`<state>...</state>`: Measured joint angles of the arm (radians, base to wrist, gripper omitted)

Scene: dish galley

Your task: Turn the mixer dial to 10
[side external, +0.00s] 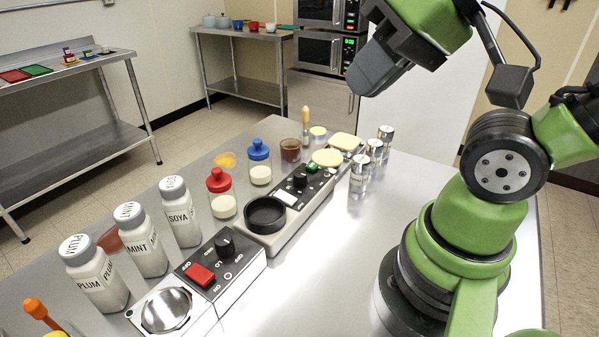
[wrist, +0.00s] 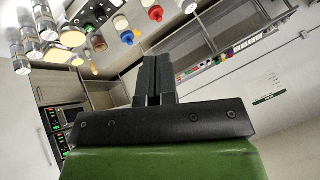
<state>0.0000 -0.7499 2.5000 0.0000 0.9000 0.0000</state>
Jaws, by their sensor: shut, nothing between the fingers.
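Two devices with dials stand on the steel counter (side external: 345,270). The near one has a black dial (side external: 224,244), a red switch (side external: 200,274) and a round silver bowl (side external: 166,310). The far one has a black dial (side external: 299,180), a green button (side external: 312,167) and a black round dish (side external: 265,214). I cannot tell which is the mixer, and the dial markings are too small to read. My gripper (side external: 367,80) is high above the counter's far end, apart from both dials. Its fingers (wrist: 153,80) are together and empty in the wrist view.
Plum, mint (side external: 141,239) and soya (side external: 180,212) shakers stand left of the near device. A red-lidded jar (side external: 218,181) and a blue-lidded jar (side external: 258,150) stand behind them. Several metal-topped shakers (side external: 374,150) stand at right.

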